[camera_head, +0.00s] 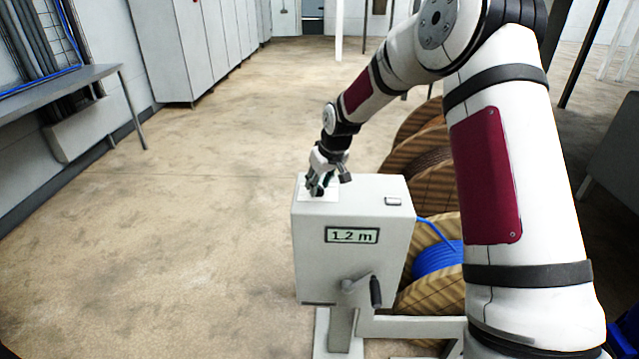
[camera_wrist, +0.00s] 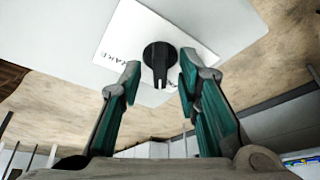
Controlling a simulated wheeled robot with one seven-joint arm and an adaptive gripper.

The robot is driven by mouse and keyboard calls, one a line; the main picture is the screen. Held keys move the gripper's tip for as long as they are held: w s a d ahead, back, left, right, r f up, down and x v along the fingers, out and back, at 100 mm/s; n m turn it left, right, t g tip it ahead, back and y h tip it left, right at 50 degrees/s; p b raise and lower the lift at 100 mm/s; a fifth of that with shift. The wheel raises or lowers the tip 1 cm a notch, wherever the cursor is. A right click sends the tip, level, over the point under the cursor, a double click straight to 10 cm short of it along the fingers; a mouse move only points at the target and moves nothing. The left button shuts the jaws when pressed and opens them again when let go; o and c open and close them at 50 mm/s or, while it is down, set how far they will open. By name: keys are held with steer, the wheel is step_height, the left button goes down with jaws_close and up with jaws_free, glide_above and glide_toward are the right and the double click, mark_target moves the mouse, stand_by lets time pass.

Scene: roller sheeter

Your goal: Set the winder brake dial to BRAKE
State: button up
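The winder brake dial (camera_wrist: 159,52) is a round black knob with a bar-shaped grip, on a white label plate (camera_wrist: 185,42). In the wrist view the bar points down, toward my gripper. Lettering that appears to read BRAKE (camera_wrist: 119,63) is left of the dial, partly behind a finger. My gripper (camera_wrist: 158,82) is open, with one green-padded finger on each side of the dial's bar and visible gaps. In the head view my gripper (camera_head: 321,186) is at the left of the winder box's top, pointing down and hiding the dial.
The winder box (camera_head: 320,270) has a display reading 1.2 m (camera_head: 352,236), a small button (camera_head: 393,201) on top and a crank handle (camera_head: 375,291) in front. Wooden cable reels (camera_head: 430,185) stand behind it at right. The floor at left is clear.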

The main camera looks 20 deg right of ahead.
jaws_close()
steer(key=shift+m, duration=0.3)
steer(key=m+b, duration=0.1)
steer(key=m+h+b, duration=0.1)
steer(key=shift+a+m, duration=0.25)
steer(key=shift+m, duration=0.15)
steer(key=m+h+b, duration=0.1)
steer(key=m, duration=0.2)
steer(key=shift+a+m+h, duration=0.1)
steer(key=shift+m+h, duration=0.2)
steer(key=shift+h, duration=0.1)
steer(key=m+h, duration=0.1)
steer(key=m, duration=0.2)
steer(key=shift+m+g+b, duration=0.3)
steer(key=shift+m+g+h, duration=0.5)
steer(key=shift+m, duration=1.1)
steer(key=shift+f, duration=0.1)
